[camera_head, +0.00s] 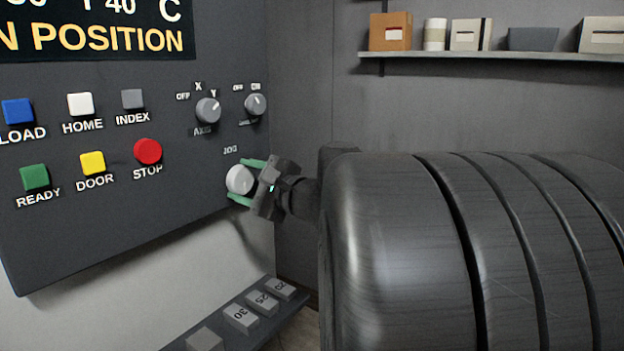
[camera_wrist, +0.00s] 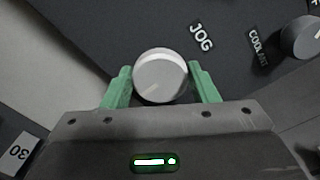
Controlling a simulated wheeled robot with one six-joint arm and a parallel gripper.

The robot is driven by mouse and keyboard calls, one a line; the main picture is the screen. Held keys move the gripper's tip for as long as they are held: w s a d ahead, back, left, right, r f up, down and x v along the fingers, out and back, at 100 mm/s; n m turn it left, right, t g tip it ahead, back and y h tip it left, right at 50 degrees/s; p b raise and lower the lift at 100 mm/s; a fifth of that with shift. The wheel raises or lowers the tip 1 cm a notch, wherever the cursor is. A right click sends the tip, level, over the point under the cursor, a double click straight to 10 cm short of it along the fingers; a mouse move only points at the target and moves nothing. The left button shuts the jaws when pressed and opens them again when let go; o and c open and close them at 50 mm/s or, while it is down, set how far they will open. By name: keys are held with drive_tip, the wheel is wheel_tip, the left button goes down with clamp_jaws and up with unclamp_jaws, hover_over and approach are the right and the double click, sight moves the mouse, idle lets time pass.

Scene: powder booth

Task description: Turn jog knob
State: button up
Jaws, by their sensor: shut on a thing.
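The jog knob (camera_head: 239,180) is a round, pale grey knob at the lower right of the dark control panel, below the JOG label. My gripper (camera_head: 243,180) has its green fingers on either side of it, above and below in the head view. In the wrist view the jog knob (camera_wrist: 160,75) sits between the two green fingertips of my gripper (camera_wrist: 160,84), which are shut on it. The knob's front face is plain, and I cannot see a pointer mark on it.
The AXIS knob (camera_head: 208,110) and another small knob (camera_head: 255,104) sit above the jog knob. The red STOP button (camera_head: 148,151) is to its left. A ledge with numbered blocks (camera_head: 240,318) lies below, and a shelf (camera_head: 490,54) with boxes is at the upper right.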

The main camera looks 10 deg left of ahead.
drive_tip(key=o, duration=1)
drive_tip(key=shift+c, duration=0.2)
drive_tip(key=shift+d, duration=0.1)
drive_tip(key=b+v, duration=0.2)
drive_tip(key=v, duration=1.1)
drive_tip(key=shift+d, duration=0.3)
drive_tip(key=shift+s, duration=0.1)
drive_tip(key=shift+p+x, duration=1)
drive_tip(key=shift+x, duration=5.95)
